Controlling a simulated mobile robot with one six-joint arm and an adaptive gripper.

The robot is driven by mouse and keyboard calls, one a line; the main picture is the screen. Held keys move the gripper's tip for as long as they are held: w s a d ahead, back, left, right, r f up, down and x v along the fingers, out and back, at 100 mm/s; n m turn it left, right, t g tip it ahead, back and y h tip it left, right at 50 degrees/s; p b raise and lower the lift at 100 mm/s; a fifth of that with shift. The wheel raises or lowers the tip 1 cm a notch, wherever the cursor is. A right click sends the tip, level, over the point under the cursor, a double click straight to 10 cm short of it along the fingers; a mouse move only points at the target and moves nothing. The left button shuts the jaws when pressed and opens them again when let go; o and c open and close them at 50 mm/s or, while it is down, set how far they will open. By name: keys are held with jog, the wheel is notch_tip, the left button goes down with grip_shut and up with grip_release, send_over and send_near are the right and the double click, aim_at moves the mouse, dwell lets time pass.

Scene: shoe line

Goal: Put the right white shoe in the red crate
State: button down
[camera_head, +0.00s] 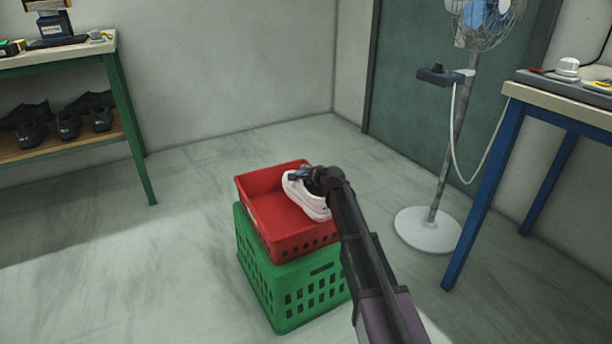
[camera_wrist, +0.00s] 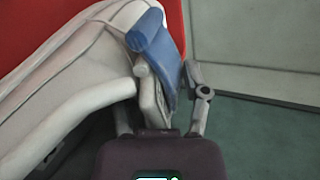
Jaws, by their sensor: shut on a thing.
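A white shoe (camera_head: 307,196) is at the red crate (camera_head: 262,222), over the right part of its inside in the head view. Whether it rests on the crate floor or hangs just above it I cannot tell. My gripper (camera_head: 314,177) is shut on the shoe at its upper end. In the wrist view the shoe (camera_wrist: 75,65) fills the left side, with a blue part (camera_wrist: 152,45) at its edge by my gripper's fingers (camera_wrist: 165,95). The red crate (camera_wrist: 30,25) shows behind it.
The red crate sits on a green crate (camera_head: 292,290) on the floor. A fan on a stand (camera_head: 440,190) and a blue-legged table (camera_head: 560,100) are at the right. A green-framed shelf (camera_head: 75,145) with several black shoes (camera_head: 68,125) is at the left.

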jog(key=shift+f, duration=0.3)
jog(key=shift+c, duration=0.5)
grip_release()
jog(key=shift+r, duration=0.2)
jog(key=shift+r+p, duration=0.4)
jog(key=shift+s+d+r, duration=0.1)
jog(key=shift+s+r, duration=0.05)
jog(key=shift+r, duration=0.15)
jog(key=p+v, duration=0.5)
jog(key=v, duration=0.6)
jog(key=shift+s+d, duration=0.2)
jog(key=shift+s, duration=0.1)
